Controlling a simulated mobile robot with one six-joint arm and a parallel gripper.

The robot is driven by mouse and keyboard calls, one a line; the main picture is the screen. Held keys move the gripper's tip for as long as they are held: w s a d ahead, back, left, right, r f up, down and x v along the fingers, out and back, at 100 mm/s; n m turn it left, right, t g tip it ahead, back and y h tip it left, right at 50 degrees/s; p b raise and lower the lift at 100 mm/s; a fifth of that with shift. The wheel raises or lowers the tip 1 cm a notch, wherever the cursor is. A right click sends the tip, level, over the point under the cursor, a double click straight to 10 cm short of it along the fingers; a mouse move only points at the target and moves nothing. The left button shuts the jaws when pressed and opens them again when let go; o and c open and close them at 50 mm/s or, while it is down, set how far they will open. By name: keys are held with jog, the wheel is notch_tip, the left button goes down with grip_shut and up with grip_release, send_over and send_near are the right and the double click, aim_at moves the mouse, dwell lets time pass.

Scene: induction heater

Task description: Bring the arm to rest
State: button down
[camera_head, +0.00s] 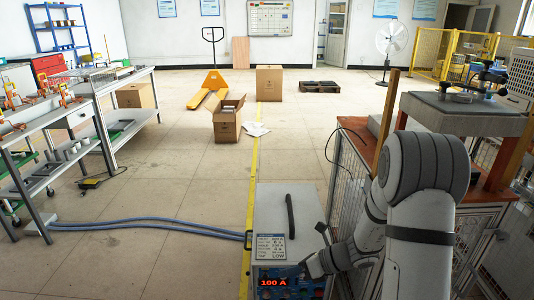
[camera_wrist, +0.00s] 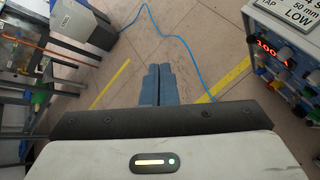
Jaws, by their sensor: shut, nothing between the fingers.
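My arm reaches in from the lower right of the head view, bent, with its end low beside the induction heater (camera_head: 284,215). The heater is a grey box with a black top handle and a red display reading 100 A. In the head view my gripper's fingers are not clearly visible. In the wrist view my gripper (camera_wrist: 158,85) shows two blue-grey fingers together, shut and empty, over the floor. The heater's front panel (camera_wrist: 275,55), with its lit display and knobs, stands at the right of that view, apart from the fingers.
A workbench (camera_head: 474,108) with a grey top stands close to my arm at right. Blue hoses (camera_head: 140,224) run across the floor to the heater. A shelf table (camera_head: 60,165) stands at left. An open carton (camera_head: 227,125) and a yellow pallet truck (camera_head: 208,88) stand farther back.

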jog(key=s+d+r+n+h+p, duration=0.3)
jog(key=s+r+n+h+p, duration=0.1)
jog(key=r+n, duration=0.5)
jog(key=s+d+r+n+h+p, duration=0.3)
jog(key=s+r+n+p, duration=0.3)
jog(key=r, duration=0.7)
jog(key=s+d+r+n+h+p, duration=0.3)
jog(key=s+r+n+p, duration=0.3)
jog(key=r+n, duration=0.6)
jog(key=s+h, duration=0.1)
jog(key=s, duration=0.1)
jog(key=shift+s+t+h, duration=0.3)
jog(key=shift+s+t, duration=0.05)
jog(key=shift+t, duration=0.05)
